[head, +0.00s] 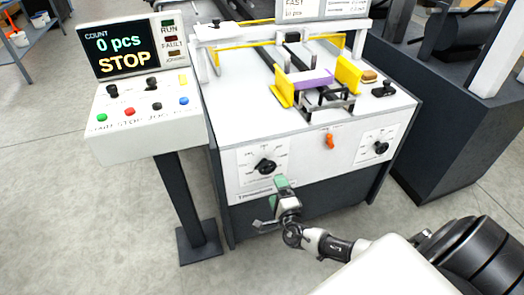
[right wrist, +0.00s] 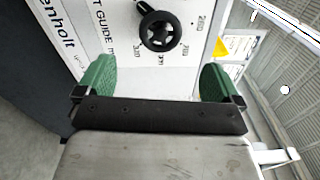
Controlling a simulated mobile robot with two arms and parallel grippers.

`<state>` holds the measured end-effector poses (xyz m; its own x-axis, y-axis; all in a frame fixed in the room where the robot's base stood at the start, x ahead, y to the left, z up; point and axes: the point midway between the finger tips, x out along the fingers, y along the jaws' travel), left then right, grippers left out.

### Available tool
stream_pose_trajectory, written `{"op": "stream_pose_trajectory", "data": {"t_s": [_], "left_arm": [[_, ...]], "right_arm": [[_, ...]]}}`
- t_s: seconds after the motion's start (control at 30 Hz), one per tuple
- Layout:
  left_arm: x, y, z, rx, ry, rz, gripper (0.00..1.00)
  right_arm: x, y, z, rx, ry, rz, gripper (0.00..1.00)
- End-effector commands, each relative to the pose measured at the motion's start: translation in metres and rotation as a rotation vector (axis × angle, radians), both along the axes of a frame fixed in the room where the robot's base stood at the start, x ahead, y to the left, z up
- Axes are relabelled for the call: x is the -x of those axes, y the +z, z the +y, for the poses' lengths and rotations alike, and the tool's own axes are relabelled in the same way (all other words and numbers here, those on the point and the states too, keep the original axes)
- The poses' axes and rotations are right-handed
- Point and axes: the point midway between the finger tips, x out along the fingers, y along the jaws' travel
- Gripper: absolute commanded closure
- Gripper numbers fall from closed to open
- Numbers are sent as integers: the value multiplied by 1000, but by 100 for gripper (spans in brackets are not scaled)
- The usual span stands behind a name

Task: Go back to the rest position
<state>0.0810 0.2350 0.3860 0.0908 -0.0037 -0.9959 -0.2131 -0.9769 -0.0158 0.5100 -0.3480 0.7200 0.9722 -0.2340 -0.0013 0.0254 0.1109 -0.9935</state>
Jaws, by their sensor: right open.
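My right gripper (head: 280,190) is in front of the folder gluer's front panel, just below and right of the left black dial (head: 265,167). In the right wrist view its two green fingertips (right wrist: 152,85) are spread wide with nothing between them. The black dial knob (right wrist: 160,30) stands beyond the fingertips on the white scale panel, apart from them. My left gripper is not in the head view.
The folder gluer (head: 340,150) has yellow guides, a purple piece (head: 303,79), an orange switch (head: 330,142) and a right dial (head: 381,148). A control panel (head: 150,112) with a display reading "0 pcs STOP" (head: 124,48) stands left. Floor at left (head: 70,220) is clear.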

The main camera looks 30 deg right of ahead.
Motion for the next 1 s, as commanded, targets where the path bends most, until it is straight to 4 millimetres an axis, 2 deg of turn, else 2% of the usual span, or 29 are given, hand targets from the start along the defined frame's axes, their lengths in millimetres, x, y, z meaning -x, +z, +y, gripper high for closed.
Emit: {"op": "stream_pose_trajectory", "data": {"t_s": [0.17,0.27,0.37,0.47,0.57,0.6,0.77,0.87,1.0], "left_arm": [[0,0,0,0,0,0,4],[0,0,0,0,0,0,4],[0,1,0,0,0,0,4],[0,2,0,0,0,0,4],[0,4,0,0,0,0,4],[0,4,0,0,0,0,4],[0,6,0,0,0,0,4],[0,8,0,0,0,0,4],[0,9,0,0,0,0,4]], "right_arm": [[0,0,0,-1,0,0,4],[3,-8,-2,-51,-15,14,4],[15,-35,-8,-238,-77,59,4],[41,-82,-17,-575,-215,115,4],[81,-136,-20,-985,-430,134,4],[100,-157,-19,-1147,-530,127,4],[184,-229,-2,-1743,-1001,-18,4],[240,-264,18,-2053,-1345,-219,4],[319,-299,54,-2350,-1850,-678,4]]}}
